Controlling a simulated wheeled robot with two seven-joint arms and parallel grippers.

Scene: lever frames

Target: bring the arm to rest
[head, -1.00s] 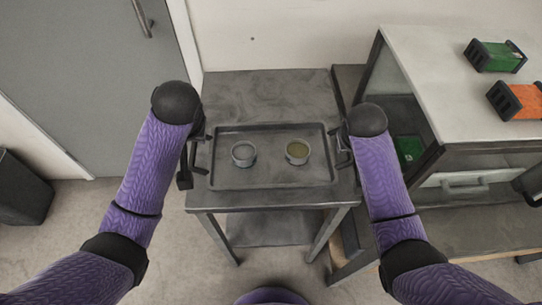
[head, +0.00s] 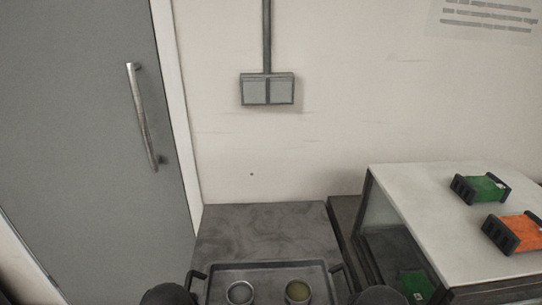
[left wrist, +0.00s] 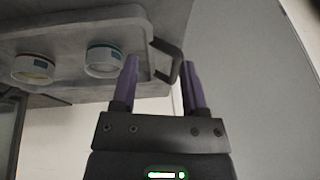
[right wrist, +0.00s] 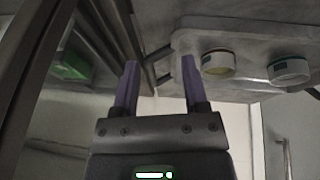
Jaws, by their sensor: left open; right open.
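A dark grey tray (head: 265,267) lies on the grey table, with two small round tins inside. The left tin (head: 240,292) holds something greyish and the right tin (head: 298,291) something yellowish. My left gripper (left wrist: 160,62) is open, with the tray's left handle (left wrist: 178,55) in front of its purple fingers. My right gripper (right wrist: 160,62) is open, near the tray's right handle (right wrist: 158,52). Neither gripper holds anything; I cannot tell whether the fingers touch the handles. In the head view only my dark wrists show at the bottom edge, and the fingers are hidden.
The bare table top (head: 262,226) extends behind the tray to the wall. A white-topped cabinet (head: 420,200) stands close on the right, carrying a green box (head: 484,188) and an orange box (head: 515,232). A grey door (head: 90,110) is at the left.

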